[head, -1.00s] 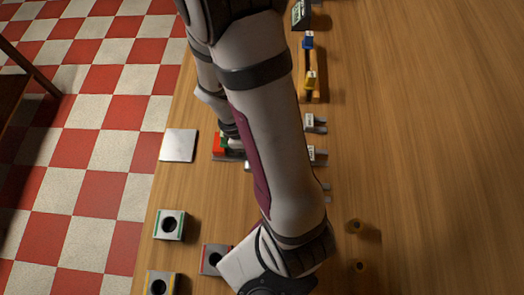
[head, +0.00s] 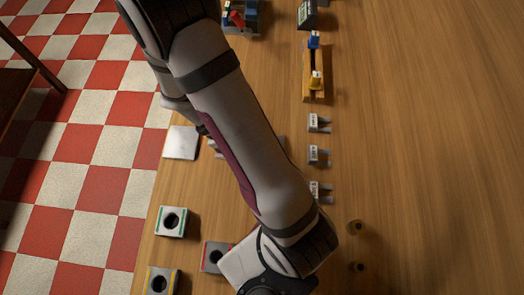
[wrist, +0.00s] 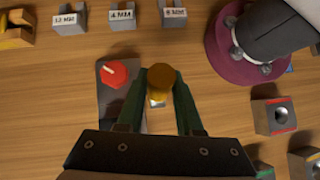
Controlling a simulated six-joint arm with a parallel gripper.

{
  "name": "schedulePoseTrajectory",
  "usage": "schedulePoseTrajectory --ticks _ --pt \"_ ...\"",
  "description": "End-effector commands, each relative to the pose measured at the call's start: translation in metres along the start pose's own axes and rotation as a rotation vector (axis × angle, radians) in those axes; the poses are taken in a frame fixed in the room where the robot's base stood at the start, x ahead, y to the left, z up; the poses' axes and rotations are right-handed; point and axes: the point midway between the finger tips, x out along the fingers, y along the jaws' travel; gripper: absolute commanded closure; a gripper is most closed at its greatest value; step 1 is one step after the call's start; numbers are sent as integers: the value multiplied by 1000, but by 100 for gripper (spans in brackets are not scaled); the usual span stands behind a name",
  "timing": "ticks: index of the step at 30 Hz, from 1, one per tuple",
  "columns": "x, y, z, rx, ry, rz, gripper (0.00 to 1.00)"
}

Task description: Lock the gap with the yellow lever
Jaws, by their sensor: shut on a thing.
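In the wrist view my gripper (wrist: 160,98) has its green fingers closed on a round yellow-brown piece (wrist: 161,76). I cannot tell whether this piece is part of the yellow lever. A dark grey plate (wrist: 117,105) lies below and to the left of the fingers, with a red hexagonal knob (wrist: 115,73) marked by a white line. In the head view my arm hides the gripper and the held piece. A yellow piece (head: 316,80) and a blue piece (head: 314,40) sit on a wooden rail at the top.
Three labelled grey blocks stand in a row, among them the 4 MM block (wrist: 122,17). Square blocks with round holes (head: 172,221) stand at lower left. A white square (head: 181,143) lies near the table edge.

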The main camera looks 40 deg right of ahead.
Motion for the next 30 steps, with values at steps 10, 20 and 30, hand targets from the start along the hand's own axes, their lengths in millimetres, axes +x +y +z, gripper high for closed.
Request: schedulePoseTrajectory --ticks 10,20,30 --pt "-13 -4 -18 47 -319 42 100" --pt "-20 -7 -32 86 -561 71 100" --pt "-22 -8 -40 107 -692 85 100"
